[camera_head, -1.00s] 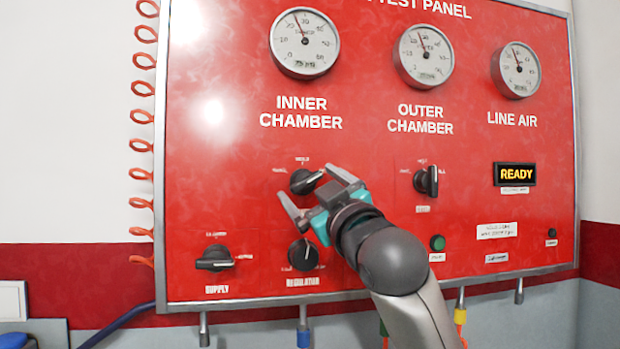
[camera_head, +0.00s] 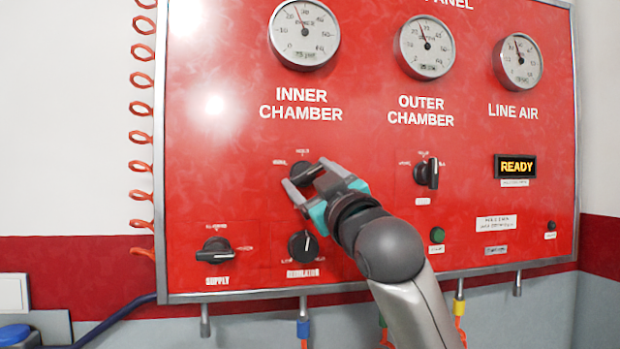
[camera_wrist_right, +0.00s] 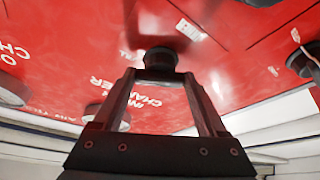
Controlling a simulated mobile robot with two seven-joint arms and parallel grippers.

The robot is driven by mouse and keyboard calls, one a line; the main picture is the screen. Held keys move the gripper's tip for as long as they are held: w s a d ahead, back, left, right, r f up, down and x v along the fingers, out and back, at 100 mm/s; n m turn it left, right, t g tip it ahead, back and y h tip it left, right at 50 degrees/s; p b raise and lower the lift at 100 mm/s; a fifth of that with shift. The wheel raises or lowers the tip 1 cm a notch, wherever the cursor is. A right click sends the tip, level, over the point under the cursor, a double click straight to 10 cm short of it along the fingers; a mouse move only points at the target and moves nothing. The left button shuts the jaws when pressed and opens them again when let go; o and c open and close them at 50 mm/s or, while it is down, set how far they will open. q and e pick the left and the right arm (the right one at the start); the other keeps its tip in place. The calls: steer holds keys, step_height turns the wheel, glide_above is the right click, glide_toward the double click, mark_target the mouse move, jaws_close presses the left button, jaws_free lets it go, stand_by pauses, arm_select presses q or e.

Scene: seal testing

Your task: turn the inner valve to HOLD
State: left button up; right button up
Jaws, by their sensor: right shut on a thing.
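The inner valve (camera_head: 301,169) is a black knob on the red panel, below the INNER CHAMBER gauge, with small labels around it. My right gripper (camera_head: 308,182) is at the valve, with one finger on each side of the knob, shut on it. In the right wrist view the black knob (camera_wrist_right: 160,60) sits between the tips of the two fingers. The HOLD lettering is too small to read clearly, and the knob's pointer is partly hidden by the fingers. My left gripper is not in view.
The regulator knob (camera_head: 303,246) is just below my right gripper, and the supply knob (camera_head: 214,250) is lower left. The outer valve (camera_head: 427,173), a green button (camera_head: 437,235) and a READY display (camera_head: 515,167) are to the right. Orange coiled hose (camera_head: 142,108) hangs at the left edge.

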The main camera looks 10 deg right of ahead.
steer(key=shift+c, duration=1.1)
steer(key=n+g+y, duration=0.1)
steer(key=n, duration=0.4)
steer(key=shift+d+r+n+g+y, duration=0.2)
steer(key=shift+n+g+y, duration=0.2)
steer(key=n+g, duration=0.1)
steer(key=n, duration=0.3)
steer(key=shift+r+y, duration=0.1)
steer(key=shift+y, duration=0.2)
steer(key=shift+n+g, duration=0.9)
steer(key=shift+n, duration=0.8)
